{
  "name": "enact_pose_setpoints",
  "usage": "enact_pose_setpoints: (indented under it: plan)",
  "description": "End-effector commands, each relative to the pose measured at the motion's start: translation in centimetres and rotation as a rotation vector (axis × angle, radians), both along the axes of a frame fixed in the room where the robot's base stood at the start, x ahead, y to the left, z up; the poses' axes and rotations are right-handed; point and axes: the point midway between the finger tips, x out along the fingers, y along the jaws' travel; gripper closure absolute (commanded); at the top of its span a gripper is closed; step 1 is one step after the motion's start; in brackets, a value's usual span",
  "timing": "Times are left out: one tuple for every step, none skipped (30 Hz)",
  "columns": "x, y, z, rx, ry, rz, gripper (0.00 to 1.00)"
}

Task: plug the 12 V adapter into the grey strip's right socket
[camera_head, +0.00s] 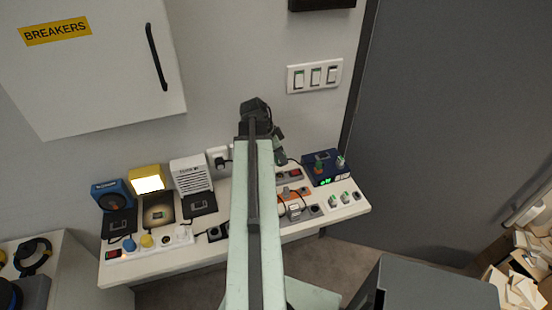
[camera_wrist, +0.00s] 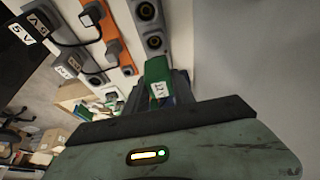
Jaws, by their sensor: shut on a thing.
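My gripper (camera_wrist: 166,98) is shut on a green adapter (camera_wrist: 157,70) with a white label. The label is too small to read surely. A light grey strip (camera_wrist: 163,25) with dark round sockets lies just beyond the adapter in the wrist view; two sockets show, with no plug in them. The adapter appears apart from these sockets; its plug face is hidden. In the head view my gripper (camera_head: 280,155) is a small dark shape above the bench, by the wall, partly hidden behind my arm. A grey strip with a red switch (camera_head: 296,173) lies just right of it.
An orange strip (camera_wrist: 114,48) runs beside the grey one and bears a plugged adapter (camera_wrist: 92,12). The wall (camera_wrist: 240,50) is close on the right. A dark blue box (camera_head: 323,168) stands on the bench's right.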

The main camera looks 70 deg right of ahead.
Motion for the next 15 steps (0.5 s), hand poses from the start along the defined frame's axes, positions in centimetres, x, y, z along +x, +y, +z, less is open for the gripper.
enact_pose_setpoints:
  plan:
    - [0.1,0.0,0.1,0.0,0.0,0.001,1.0]
    - [0.1,0.0,0.1,0.0,0.0,0.002,1.0]
    - [0.1,0.0,0.0,0.0,0.0,0.002,1.0]
    - [0.2,0.1,-0.1,0.0,0.0,0.002,1.0]
    - [0.2,0.1,-0.3,0.0,0.0,0.003,1.0]
    - [0.2,0.1,-0.5,0.0,0.0,0.003,1.0]
    - [0.2,0.1,-0.8,0.0,0.0,0.003,1.0]
    - [0.2,0.1,-1.0,0.0,0.0,0.003,1.0]
    - [0.2,0.1,-1.4,0.0,0.0,0.003,1.0]
    - [0.2,0.1,-1.7,0.0,0.0,0.003,1.0]
    - [0.2,0.1,-2.0,0.0,0.0,0.003,1.0]
    - [0.2,0.1,-2.5,0.0,0.0,0.004,1.0]
    - [0.2,0.1,-2.8,0.0,0.0,0.004,1.0]
    - [0.2,0.1,-3.2,0.0,0.0,0.004,1.0]
    - [0.2,0.1,-3.6,0.0,0.0,0.004,1.0]
